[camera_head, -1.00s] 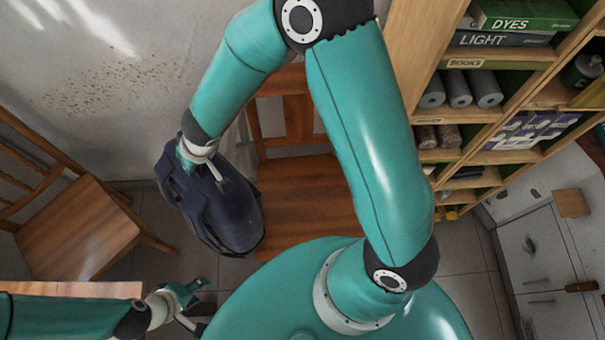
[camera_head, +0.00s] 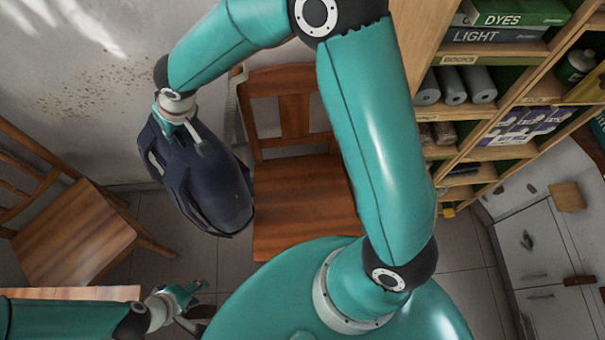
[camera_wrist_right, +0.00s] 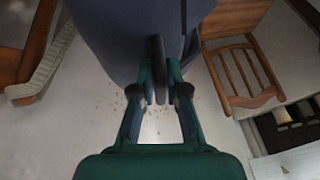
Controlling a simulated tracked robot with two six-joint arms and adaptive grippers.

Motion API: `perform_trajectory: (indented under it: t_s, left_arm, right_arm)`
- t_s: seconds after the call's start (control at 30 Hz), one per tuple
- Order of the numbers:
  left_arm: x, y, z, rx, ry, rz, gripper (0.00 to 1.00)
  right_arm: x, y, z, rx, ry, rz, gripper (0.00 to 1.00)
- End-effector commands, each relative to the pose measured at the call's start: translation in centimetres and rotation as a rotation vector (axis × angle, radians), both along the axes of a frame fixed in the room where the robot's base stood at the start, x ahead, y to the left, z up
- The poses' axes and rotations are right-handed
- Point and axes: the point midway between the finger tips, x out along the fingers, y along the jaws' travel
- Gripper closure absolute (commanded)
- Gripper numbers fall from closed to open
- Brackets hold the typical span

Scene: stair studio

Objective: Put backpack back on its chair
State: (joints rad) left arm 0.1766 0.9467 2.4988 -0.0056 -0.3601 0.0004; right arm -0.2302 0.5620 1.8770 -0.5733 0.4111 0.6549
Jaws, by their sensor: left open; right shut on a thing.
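The dark navy backpack (camera_head: 207,180) hangs from my right gripper (camera_head: 183,128), left of the middle wooden chair (camera_head: 300,215). Its lower right end overlaps the left edge of that chair's seat in the head view; I cannot tell whether they touch. In the right wrist view the gripper (camera_wrist_right: 160,80) is shut on a dark loop or handle of the backpack (camera_wrist_right: 125,30). The middle chair's seat looks bare. My left gripper (camera_head: 183,300) is open and empty, low in the head view.
A second wooden chair (camera_head: 80,235) stands at the left by the wall. A pale strap (camera_head: 231,105) hangs at the middle chair's back. A wooden shelf (camera_head: 465,190) and a white cabinet (camera_head: 540,255) stand at the right. Part of a wooden surface (camera_head: 80,293) shows at lower left.

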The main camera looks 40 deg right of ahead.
Motion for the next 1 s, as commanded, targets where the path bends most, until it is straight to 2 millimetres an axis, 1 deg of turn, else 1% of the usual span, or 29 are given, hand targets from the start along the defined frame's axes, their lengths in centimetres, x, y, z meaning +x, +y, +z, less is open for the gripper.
perform_trajectory:
  t_s: [0.03,0.2,0.37,0.47,0.6,0.7,0.87,1.0]
  left_arm:
    - [0.0,0.0,0.0,0.000,0.000,0.000,0.57]
    - [0.0,0.0,-0.1,0.000,0.000,0.000,0.57]
    - [0.0,0.0,-0.3,0.000,0.000,0.000,0.57]
    - [0.0,0.0,-0.5,0.000,0.000,0.000,0.57]
    - [0.0,0.0,-0.7,0.000,0.000,0.000,0.57]
    - [0.0,0.0,-1.0,0.000,0.000,0.000,0.57]
    - [0.0,0.0,-1.4,0.000,0.000,0.000,0.57]
    - [0.0,0.0,-2.0,0.000,0.000,0.000,0.57]
  right_arm:
    - [1.0,-0.2,1.8,0.005,-0.017,0.000,1.00]
    - [2.2,-0.5,6.3,-0.001,-0.018,0.041,1.00]
    - [2.5,-1.1,10.2,-0.006,-0.019,0.102,1.00]
    - [2.3,-1.9,12.4,-0.011,-0.019,0.147,1.00]
    - [1.5,-3.6,15.0,-0.015,-0.020,0.222,1.00]
    - [0.6,-5.1,16.4,-0.018,-0.020,0.277,1.00]
    - [-1.4,-8.2,18.1,-0.024,-0.024,0.375,1.00]
    - [-3.8,-11.5,18.8,-0.027,-0.024,0.472,1.00]
